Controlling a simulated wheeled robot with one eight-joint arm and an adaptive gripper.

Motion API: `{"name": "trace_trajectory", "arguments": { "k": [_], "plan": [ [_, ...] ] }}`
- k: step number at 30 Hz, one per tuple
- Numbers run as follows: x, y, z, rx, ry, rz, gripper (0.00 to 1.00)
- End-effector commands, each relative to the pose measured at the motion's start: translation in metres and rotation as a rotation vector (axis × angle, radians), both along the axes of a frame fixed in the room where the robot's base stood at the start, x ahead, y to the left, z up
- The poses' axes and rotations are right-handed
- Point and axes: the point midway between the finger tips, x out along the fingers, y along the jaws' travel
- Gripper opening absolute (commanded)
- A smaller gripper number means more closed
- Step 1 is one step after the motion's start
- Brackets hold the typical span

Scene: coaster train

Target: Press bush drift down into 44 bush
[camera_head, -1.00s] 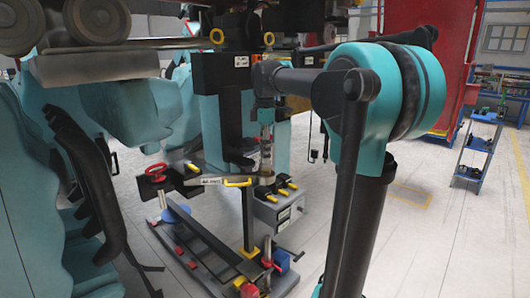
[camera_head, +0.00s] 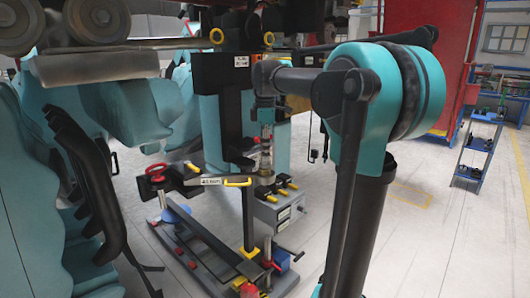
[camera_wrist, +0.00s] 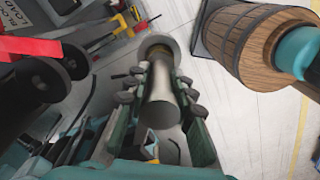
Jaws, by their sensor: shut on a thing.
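My gripper (camera_head: 266,150) hangs from the arm above a labelled arm of the stand. In the wrist view its fingers (camera_wrist: 157,88) stand on both sides of a grey metal cylinder, the bush drift (camera_wrist: 161,108), and are shut on it. The drift's far end points at a round metal ring (camera_wrist: 157,43), which looks like the 44 bush eye. The labelled arm (camera_head: 212,181) ends in this ring (camera_head: 264,179) just under the gripper. I cannot tell whether the drift touches the bush or how deep it sits.
A grey box with yellow-handled clamps (camera_head: 276,212) stands just below right. Teal seats (camera_head: 35,200) crowd the left. A wooden barrel (camera_wrist: 250,45) shows in the wrist view. A blue shelf cart (camera_head: 476,150) stands far right; floor between is clear.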

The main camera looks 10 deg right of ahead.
Motion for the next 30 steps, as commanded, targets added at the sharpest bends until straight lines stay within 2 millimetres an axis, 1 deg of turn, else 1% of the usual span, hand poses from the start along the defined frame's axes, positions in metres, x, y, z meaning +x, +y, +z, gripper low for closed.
{"name": "trace_trajectory", "arguments": {
  "k": [16,30],
  "plan": [
    [-0.0001,0.0,0.0101,0.0,0.0,0.0,0.0],
    [-0.0001,0.0,0.0107,0.0,0.0,0.0,0.0]
  ]
}}
